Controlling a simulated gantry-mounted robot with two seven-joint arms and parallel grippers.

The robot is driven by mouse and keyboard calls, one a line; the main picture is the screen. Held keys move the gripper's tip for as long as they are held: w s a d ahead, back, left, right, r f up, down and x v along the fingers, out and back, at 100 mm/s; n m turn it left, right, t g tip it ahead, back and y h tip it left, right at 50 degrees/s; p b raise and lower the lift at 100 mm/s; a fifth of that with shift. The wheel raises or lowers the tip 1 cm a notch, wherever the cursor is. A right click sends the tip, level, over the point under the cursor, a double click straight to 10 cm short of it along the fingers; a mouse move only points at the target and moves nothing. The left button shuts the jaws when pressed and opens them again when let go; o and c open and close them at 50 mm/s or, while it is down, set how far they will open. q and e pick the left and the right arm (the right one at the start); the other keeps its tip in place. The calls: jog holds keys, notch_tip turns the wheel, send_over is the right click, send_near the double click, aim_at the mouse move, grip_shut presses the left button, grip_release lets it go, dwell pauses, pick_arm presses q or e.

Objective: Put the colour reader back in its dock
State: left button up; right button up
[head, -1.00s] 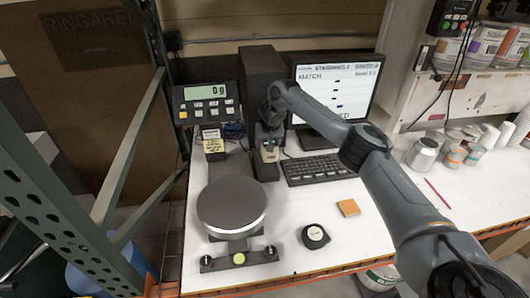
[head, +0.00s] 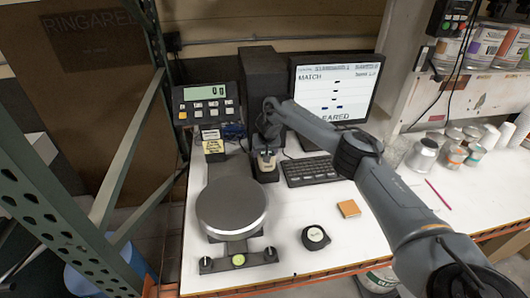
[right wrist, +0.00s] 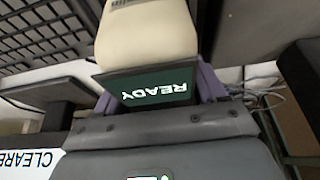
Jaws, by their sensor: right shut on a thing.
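The colour reader, a cream handheld device (head: 266,163) with a dark screen, is upright at a small dark block (head: 268,177) that looks like its dock, in front of the tall black cabinet. In the right wrist view the reader's cream body (right wrist: 147,32) fills the top middle and its screen reads READY, upside down. My right gripper (head: 266,148) is shut on the reader from above. Its arm hides part of the surroundings. I cannot tell whether the reader is fully seated or just above the dock. My left gripper is not in view.
A keyboard (head: 312,170) and monitor (head: 333,92) stand right of the reader. A scale with a round plate (head: 231,208) is in front, its display (head: 206,101) behind left.

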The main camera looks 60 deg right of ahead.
jog(key=o, duration=1.6)
jog(key=p+v, duration=0.1)
jog(key=v, duration=0.6)
jog(key=shift+r, duration=0.25)
jog(key=p+v, duration=0.2)
jog(key=v, duration=0.2)
jog(key=shift+w+d, duration=0.1)
jog(key=shift+a+r+p, duration=0.2)
jog(key=shift+r+p, duration=0.1)
jog(key=shift+p, duration=0.15)
jog(key=shift+s, duration=0.2)
